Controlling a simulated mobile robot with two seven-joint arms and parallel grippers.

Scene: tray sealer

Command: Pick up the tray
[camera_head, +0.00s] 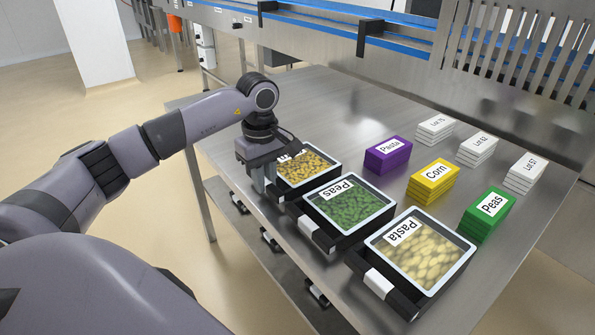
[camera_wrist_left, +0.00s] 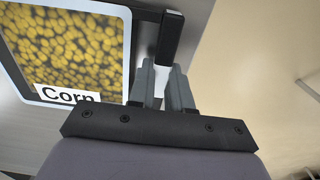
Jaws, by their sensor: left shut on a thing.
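My left gripper (camera_head: 264,184) is at the near-left side of the corn tray (camera_head: 330,161), the farthest of three filled trays on the steel table. In the left wrist view its fingers (camera_wrist_left: 165,88) are shut on the black and white handle (camera_wrist_left: 170,40) of that tray, and the tray's corn label (camera_wrist_left: 68,95) shows to the left. The gripper hides part of the tray and its label in the head view. The peas tray (camera_head: 386,212) and the pasta tray (camera_head: 470,250) stand nearer, each in a black holder with a white-banded handle. My right gripper is not in view.
Purple pasta (camera_head: 388,155), yellow corn (camera_head: 432,182) and green peas (camera_head: 487,215) label stacks lie right of the trays, with white lot stacks (camera_head: 478,149) behind. A steel machine with a blue conveyor (camera_head: 330,28) runs along the back. The table's far left is bare.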

